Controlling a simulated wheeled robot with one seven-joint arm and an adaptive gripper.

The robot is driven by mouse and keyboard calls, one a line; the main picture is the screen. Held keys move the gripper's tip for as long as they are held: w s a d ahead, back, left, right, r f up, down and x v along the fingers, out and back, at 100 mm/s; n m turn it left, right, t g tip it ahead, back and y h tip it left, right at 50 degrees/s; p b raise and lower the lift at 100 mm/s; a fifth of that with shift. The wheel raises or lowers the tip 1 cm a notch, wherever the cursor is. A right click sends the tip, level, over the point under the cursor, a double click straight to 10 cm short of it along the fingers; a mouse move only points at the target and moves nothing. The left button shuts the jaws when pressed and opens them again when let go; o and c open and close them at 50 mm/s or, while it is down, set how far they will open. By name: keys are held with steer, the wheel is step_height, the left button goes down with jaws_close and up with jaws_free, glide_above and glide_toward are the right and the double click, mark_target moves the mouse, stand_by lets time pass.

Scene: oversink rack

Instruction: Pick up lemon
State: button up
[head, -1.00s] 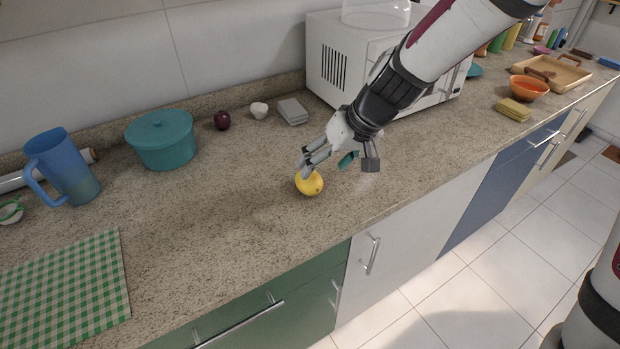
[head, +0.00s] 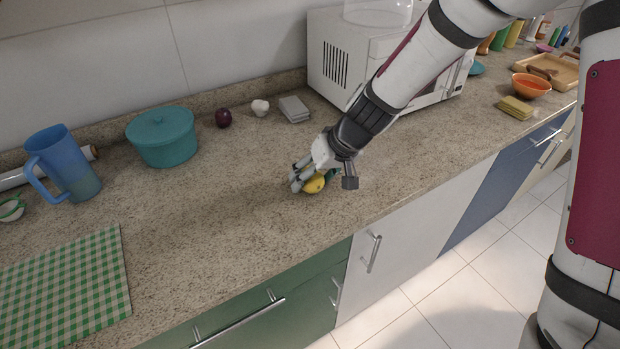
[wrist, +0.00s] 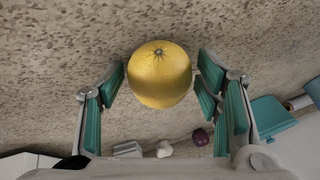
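The yellow lemon (head: 314,184) lies on the speckled counter, in front of the microwave's left side. My gripper (head: 308,180) is low over the counter around it and partly hides it in the head view. In the wrist view the lemon (wrist: 160,74) sits between the two teal-padded fingertips of my gripper (wrist: 160,82). The fingers are spread, with a small gap visible on the left and the right pad very near the lemon.
A teal pot (head: 162,137), a plum (head: 223,118), a garlic bulb (head: 260,108) and a grey box (head: 293,109) stand along the back. The microwave (head: 385,60) is behind my arm. The counter left of the lemon is clear up to the checkered cloth (head: 65,290).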

steer(key=c, duration=0.8)
steer(key=shift+o, duration=0.2)
steer(key=shift+r, duration=0.1)
